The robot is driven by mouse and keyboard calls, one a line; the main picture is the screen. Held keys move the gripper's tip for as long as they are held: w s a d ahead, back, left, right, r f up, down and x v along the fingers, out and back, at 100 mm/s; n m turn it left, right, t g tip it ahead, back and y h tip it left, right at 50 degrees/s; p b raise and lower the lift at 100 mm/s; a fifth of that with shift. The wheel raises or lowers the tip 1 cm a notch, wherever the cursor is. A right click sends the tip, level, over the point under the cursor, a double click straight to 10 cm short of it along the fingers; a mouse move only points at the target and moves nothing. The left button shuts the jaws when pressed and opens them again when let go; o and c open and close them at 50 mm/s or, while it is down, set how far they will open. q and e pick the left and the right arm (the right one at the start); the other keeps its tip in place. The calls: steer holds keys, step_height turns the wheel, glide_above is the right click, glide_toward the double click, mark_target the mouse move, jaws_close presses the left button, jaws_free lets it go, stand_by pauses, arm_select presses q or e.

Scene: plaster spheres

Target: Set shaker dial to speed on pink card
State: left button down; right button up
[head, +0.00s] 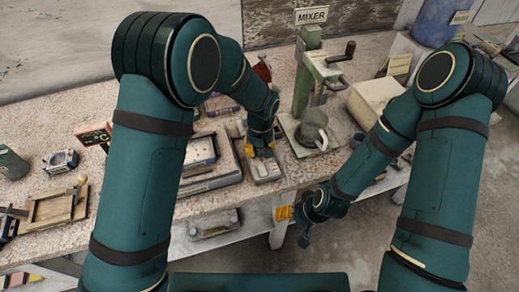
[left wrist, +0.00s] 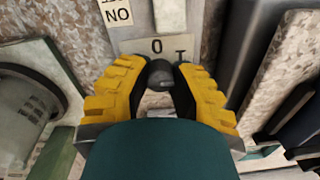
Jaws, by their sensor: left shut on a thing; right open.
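My left gripper (head: 261,146) is over a small grey control panel (head: 266,171) near the front edge of the bench. In the left wrist view its yellow-padded fingers (left wrist: 158,85) are closed around a dark round dial knob (left wrist: 160,73). A plate marked "0" (left wrist: 157,46) is just beyond the knob, and part of another mark shows to its right. The knob's pointer setting cannot be read. My right gripper (head: 294,225) is open and empty, low in front of the bench edge. I cannot make out a pink card in either view.
A green mixer stand (head: 308,85) with a grey cup (head: 314,128) stands right of the panel. A flat tray-topped unit (head: 203,153) lies left of it. A wooden tray (head: 55,207), a small blue box (head: 61,161) and a green can (head: 11,163) are at the left.

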mark_target(260, 151)
arm_select(q)
steer(key=shift+s+m, duration=0.1)
steer(key=shift+m, duration=2.1)
steer(key=shift+f, duration=0.1)
steer(key=c, duration=0.7)
jaws_free()
steer(key=shift+c, duration=0.2)
steer(key=shift+r, duration=0.5)
step_height(260, 151, up, 11)
steer(key=shift+d, duration=0.15)
